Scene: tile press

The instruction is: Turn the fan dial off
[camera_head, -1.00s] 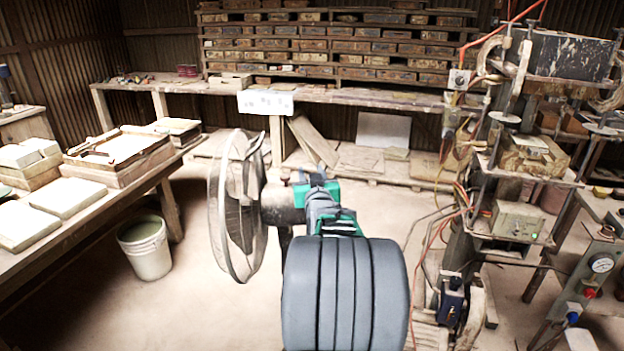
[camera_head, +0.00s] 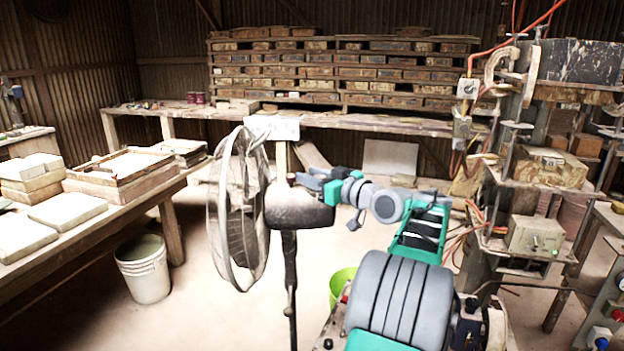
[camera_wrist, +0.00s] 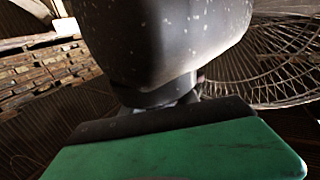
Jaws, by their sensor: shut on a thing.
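The fan stands in the middle of the head view, with its round wire cage (camera_head: 238,210) facing left, its dark motor housing (camera_head: 300,208) behind it and a thin black pole below. My gripper (camera_head: 303,180) reaches in from the right and meets the upper part of the housing. In the wrist view the housing (camera_wrist: 160,40) fills the upper middle, close to my green gripper body. My gripper is shut on the fan dial at the housing; the dial itself and the fingertips are mostly hidden, so its setting cannot be read.
A workbench with tiles and trays (camera_head: 120,170) is on the left, with a white bucket (camera_head: 143,268) below it. A lime green bucket (camera_head: 342,285) stands right of the pole. The tile press (camera_head: 540,170) stands on the right. Shelves of bricks (camera_head: 340,65) line the back.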

